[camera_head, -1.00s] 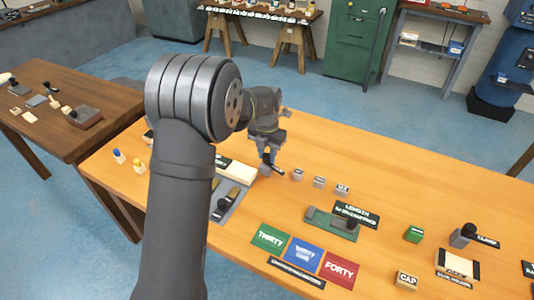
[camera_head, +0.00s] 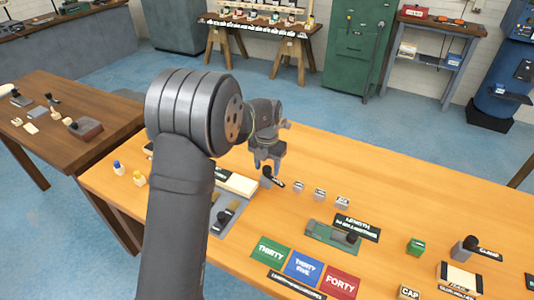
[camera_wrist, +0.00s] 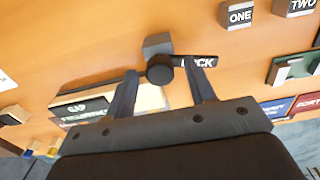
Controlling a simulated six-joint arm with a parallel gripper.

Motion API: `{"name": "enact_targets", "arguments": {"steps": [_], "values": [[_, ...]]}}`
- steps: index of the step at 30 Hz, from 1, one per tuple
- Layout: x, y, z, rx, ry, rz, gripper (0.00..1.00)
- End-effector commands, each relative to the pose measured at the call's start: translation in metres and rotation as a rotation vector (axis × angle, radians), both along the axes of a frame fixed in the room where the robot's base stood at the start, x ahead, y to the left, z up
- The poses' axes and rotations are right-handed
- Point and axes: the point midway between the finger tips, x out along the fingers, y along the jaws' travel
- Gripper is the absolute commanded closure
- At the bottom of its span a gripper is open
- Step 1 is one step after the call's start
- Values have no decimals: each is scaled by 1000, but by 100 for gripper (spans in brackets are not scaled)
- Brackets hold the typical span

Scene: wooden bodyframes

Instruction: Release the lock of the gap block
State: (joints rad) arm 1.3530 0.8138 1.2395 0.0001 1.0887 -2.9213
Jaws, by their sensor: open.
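The lock is a small grey block with a round black knob (camera_wrist: 160,73) and a black "LOCK" label (camera_wrist: 200,62). In the head view its knob (camera_head: 267,171) is just below my gripper (camera_head: 266,166). In the wrist view my gripper (camera_wrist: 162,70) is open, with one finger on each side of the knob and gaps showing; whether either touches it, I cannot tell. The cream gap block (camera_wrist: 150,98) with its black "GAP" label (camera_wrist: 82,111) lies beside the lock, partly behind my left finger. In the head view the cream block (camera_head: 236,184) is partly hidden by my arm.
Small number blocks (camera_head: 299,187) stand right of the lock. Beyond them are a green length slider (camera_head: 331,233), coloured cards (camera_head: 303,266), a green block (camera_head: 416,246) and a clamp (camera_head: 464,246). The far side of the orange table (camera_head: 380,170) is clear.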

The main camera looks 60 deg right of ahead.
Motion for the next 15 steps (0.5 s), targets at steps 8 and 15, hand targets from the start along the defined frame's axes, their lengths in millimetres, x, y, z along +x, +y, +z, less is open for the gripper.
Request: {"name": "enact_targets", "arguments": {"steps": [8,15], "values": [[0,-1,51,-6,-1,0,50],[0,-1,111,-5,-1,0,50]]}}
